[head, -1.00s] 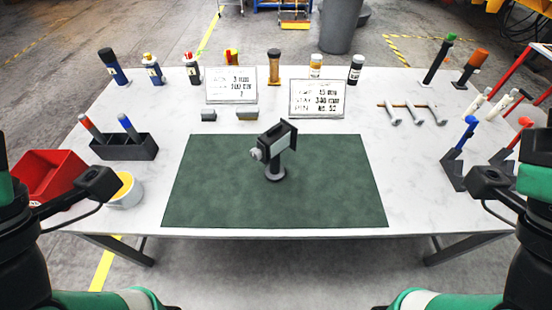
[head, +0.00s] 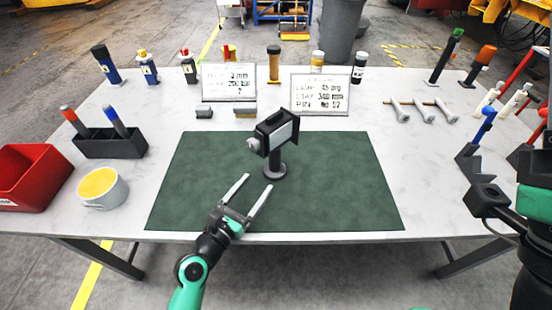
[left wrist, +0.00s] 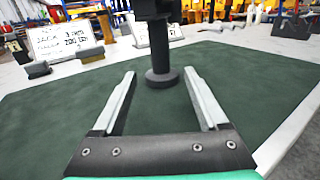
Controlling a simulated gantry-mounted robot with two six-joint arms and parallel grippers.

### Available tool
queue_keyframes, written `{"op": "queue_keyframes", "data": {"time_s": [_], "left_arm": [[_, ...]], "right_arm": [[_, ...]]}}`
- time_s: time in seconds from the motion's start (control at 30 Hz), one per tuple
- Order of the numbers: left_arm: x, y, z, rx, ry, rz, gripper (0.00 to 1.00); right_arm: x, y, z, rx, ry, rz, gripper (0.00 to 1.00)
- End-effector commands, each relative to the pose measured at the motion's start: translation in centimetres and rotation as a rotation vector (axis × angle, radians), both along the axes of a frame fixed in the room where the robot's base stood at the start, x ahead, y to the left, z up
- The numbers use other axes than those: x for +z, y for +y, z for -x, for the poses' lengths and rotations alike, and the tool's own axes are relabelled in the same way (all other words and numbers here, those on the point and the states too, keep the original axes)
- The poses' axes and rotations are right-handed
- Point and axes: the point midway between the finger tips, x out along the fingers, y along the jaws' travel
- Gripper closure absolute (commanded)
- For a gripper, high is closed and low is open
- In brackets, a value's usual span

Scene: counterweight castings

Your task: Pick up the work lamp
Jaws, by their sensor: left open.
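The work lamp (head: 278,134) stands upright on the green mat (head: 335,190), with a dark boxy head, a pale panel, a short post and a round base. My left gripper (head: 259,181) is open and empty, in front of the lamp and pointing towards its post. In the left wrist view, the lamp's post and round base (left wrist: 164,77) show just beyond and between the open fingertips (left wrist: 160,73); the top of the lamp is cut off. Part of my right arm shows at the right edge of the head view, but its fingers do not.
A red bin (head: 32,178), a cup with yellow contents (head: 102,189) and a black marker holder (head: 110,145) stand at the left. Two sign cards (head: 320,95) and several bottles are behind the mat. Bolts (head: 424,112) and a blue-handled tool (head: 480,137) are at the right.

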Motion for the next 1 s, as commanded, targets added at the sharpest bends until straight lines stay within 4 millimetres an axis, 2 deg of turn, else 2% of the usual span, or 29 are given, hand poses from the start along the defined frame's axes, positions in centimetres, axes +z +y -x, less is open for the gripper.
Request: {"op": "queue_keyframes", "data": {"time_s": [0.1,0.23,0.47,0.57,0.7,0.8,1.0], "left_arm": [[-0.6,-1.3,-2.0,-0.003,-0.002,0.000,0.24],[-0.6,-2.4,-4.0,-0.002,-0.002,0.000,0.24],[0.0,-2.9,-5.0,-0.001,-0.001,-0.002,0.24],[-0.4,-3.3,-5.6,-0.001,-0.004,-0.002,0.24],[-0.9,-4.4,-7.5,-0.001,-0.005,-0.001,0.24],[-0.8,-5.1,-8.7,-0.002,-0.003,-0.002,0.24],[-0.1,-5.5,-9.4,0.000,-0.002,-0.002,0.24]], "right_arm": [[-2.1,0.0,0.0,0.000,0.001,0.000,0.50],[-3.7,0.0,0.0,0.000,0.001,0.000,0.50],[-3.9,0.0,0.0,0.000,0.001,0.000,0.50],[-5.1,0.0,0.0,0.000,0.000,0.000,0.50],[-7.8,0.0,0.0,0.000,0.001,0.000,0.50],[-9.0,0.0,0.0,0.000,0.001,0.000,0.50],[-9.3,0.0,0.0,0.000,0.001,0.000,0.50]]}}
